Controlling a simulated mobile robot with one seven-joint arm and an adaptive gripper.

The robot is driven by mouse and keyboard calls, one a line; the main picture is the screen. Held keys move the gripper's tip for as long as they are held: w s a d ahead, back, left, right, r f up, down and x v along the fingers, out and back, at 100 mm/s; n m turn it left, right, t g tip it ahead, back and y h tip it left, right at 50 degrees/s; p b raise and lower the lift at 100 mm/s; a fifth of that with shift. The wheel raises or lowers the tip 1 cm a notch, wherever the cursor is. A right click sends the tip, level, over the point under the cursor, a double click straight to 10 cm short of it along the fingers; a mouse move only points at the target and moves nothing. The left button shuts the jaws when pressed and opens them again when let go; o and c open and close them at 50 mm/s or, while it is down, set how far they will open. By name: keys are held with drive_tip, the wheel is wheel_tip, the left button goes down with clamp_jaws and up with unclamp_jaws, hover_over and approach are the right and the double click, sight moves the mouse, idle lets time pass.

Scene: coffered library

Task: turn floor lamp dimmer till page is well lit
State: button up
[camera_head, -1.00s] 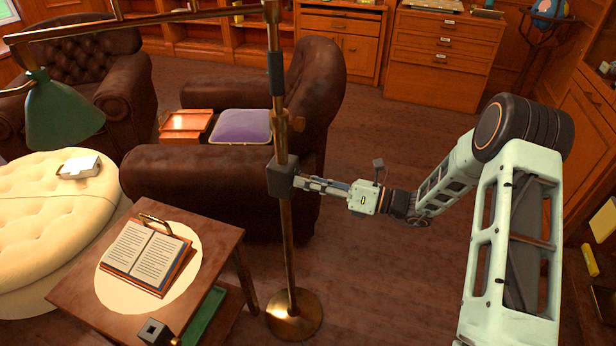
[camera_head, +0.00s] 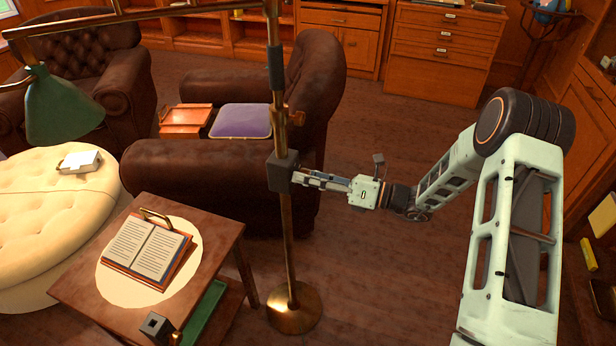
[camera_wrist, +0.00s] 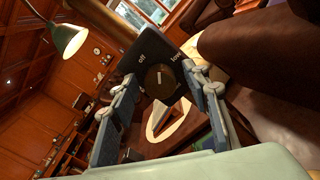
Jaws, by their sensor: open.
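The dimmer is a dark box (camera_head: 281,172) on the brass pole of the floor lamp. In the wrist view its round knob (camera_wrist: 159,78) has a pale mark and sits below the words "off" and "low". My gripper (camera_head: 300,181) is at the box's right side. In the wrist view its open fingers (camera_wrist: 158,80) stand on either side of the knob; I cannot tell if they touch it. The green lampshade (camera_head: 63,108) hangs at the left. The open book (camera_head: 150,250) lies on a side table (camera_head: 75,290) within a pale round patch.
A brown leather armchair (camera_head: 200,180) with a purple cushion (camera_head: 242,121) stands behind the pole. A cream tufted ottoman (camera_head: 60,220) is at the left. A small dark box (camera_head: 156,326) stands at the table's front.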

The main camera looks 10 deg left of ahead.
drive_tip(key=s+d, duration=0.1)
drive_tip(key=d, duration=1)
drive_tip(key=shift+s+d, duration=0.35)
drive_tip(key=shift+d, duration=0.05)
